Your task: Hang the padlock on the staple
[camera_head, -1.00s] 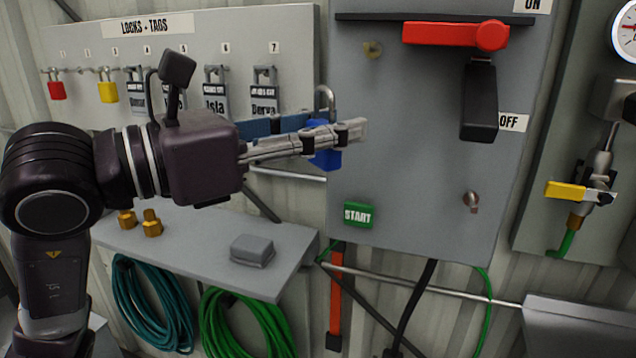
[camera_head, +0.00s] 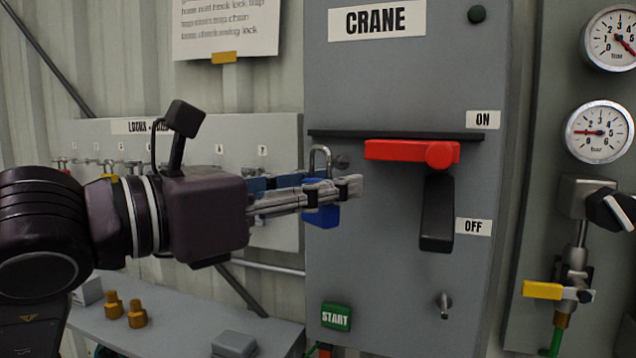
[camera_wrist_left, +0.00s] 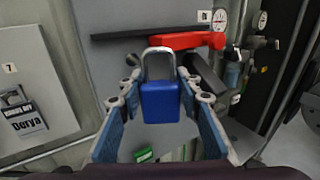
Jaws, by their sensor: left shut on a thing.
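My left gripper (camera_head: 335,190) is shut on a blue padlock (camera_head: 320,216), with the fingers on either side of its body. The padlock is upright, its steel shackle up, in front of the left part of the crane panel (camera_head: 390,290). A small metal fitting (camera_head: 342,162), which looks like the staple, sits on the panel just right of the shackle in the head view. I cannot tell whether shackle and fitting touch. In the left wrist view the padlock (camera_wrist_left: 160,102) is between the fingers, below the red handle (camera_wrist_left: 180,40). My right gripper is not in view.
The red handle (camera_head: 410,151) and a black lever (camera_head: 437,212) stick out right of the gripper. The lock board (camera_head: 215,135) is behind my left arm. A shelf (camera_head: 180,325) with brass fittings is below. Valves and gauges (camera_head: 598,132) are at the right.

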